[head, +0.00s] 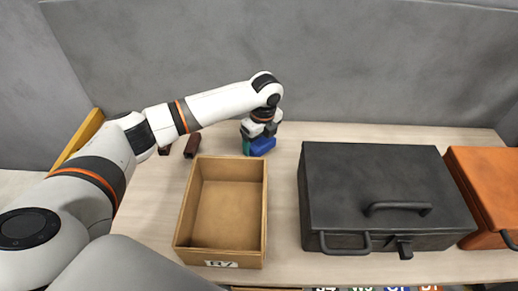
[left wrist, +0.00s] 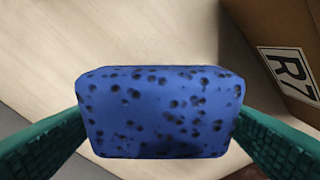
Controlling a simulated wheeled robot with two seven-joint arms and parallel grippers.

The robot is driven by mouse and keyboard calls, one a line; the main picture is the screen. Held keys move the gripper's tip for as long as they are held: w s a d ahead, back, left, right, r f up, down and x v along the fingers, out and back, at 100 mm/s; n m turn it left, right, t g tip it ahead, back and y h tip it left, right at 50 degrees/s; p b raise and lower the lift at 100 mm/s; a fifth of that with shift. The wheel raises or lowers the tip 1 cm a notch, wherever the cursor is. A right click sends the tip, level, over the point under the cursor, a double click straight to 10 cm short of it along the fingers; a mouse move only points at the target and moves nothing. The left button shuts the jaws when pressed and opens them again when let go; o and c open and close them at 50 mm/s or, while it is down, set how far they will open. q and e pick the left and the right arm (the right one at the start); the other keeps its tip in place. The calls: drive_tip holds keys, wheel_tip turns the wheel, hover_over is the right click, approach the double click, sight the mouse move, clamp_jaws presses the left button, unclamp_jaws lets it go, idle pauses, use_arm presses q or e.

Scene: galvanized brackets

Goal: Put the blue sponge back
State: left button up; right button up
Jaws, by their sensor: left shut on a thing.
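The blue sponge (head: 263,146) is at the back of the table in the head view, behind the open wooden box (head: 182,225). My left gripper (head: 259,138) is above it, pointing down, and shut on it. In the left wrist view the dark-spotted sponge (left wrist: 160,112) sits between the two green fingers. I cannot tell whether the sponge touches the table. The wooden box is empty and has a label on its front. My right gripper is not in view.
A brown surface labelled R7 (left wrist: 292,72) shows in the left wrist view. A black toolbox (head: 385,185) and an orange case (head: 485,180) stand to the right. Dark red pieces (head: 192,146) lie left of the gripper. A grey wall (head: 300,60) rises behind the table (head: 140,215).

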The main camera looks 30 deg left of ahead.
sight(259, 149)
use_arm(q)
drive_tip(key=shift+f, duration=1.8)
drive_tip(key=shift+f, duration=0.1)
drive_tip(key=o, duration=0.9)
drive_tip(key=r, duration=0.4)
drive_tip(key=d+r, duration=0.1)
drive_tip(key=r, duration=0.7)
drive_tip(key=shift+s+d, duration=0.2)
drive_tip(key=shift+s, duration=0.05)
